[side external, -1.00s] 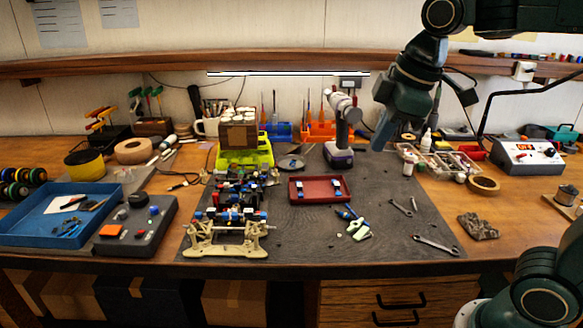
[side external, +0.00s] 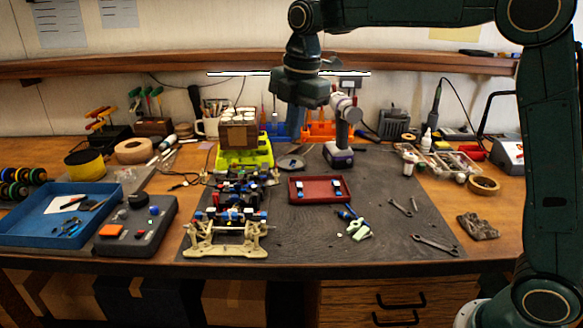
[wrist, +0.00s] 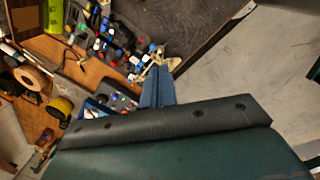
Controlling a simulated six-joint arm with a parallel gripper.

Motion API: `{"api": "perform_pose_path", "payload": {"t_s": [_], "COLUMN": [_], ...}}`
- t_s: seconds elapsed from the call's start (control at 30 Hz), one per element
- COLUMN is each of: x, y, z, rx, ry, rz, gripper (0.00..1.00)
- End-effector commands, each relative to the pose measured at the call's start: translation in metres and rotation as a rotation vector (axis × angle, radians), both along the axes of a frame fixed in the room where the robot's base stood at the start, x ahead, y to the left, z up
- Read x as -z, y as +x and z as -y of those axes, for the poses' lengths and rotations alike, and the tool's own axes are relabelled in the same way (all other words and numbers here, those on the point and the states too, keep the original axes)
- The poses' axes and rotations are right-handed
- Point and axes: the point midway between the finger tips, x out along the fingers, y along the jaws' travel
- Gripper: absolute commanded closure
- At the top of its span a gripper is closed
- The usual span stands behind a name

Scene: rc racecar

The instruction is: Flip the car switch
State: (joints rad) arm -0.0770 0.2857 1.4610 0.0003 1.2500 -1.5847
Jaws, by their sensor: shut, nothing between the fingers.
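The car (side external: 235,215) is an open chassis with a beige front end and blue, red and black parts. It lies on the dark mat left of the middle, and its small switch is too small to make out. My gripper (side external: 294,138) is shut and empty, pointing down, above and behind the car and to its right. In the wrist view the blue fingers of my gripper (wrist: 158,72) are together, with the car (wrist: 120,40) beyond and to the left of them.
A red tray (side external: 318,199) with small parts lies right of the car. A grey control box (side external: 138,228) and a blue tray (side external: 25,234) stand to the left. A yellow-green block (side external: 243,158) is behind the car. Wrenches (side external: 436,244) lie on the mat at right.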

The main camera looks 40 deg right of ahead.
Motion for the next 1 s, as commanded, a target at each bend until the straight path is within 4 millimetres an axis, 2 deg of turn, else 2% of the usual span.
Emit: {"api": "perform_pose_path", "payload": {"t_s": [0.2, 0.5, 0.77, 1.0], "x": [0.023, 0.059, 0.083, 0.089], "y": [0.036, 0.077, 0.097, 0.101], "z": [-0.008, -0.019, -0.025, -0.026], "rx": [-0.209, -0.49, -0.655, -0.696], "ry": [-0.028, -0.052, -0.06, -0.061], "rz": [-0.045, -0.099, -0.129, -0.137], "gripper": [1.0, 1.0, 1.0, 1.0]}}
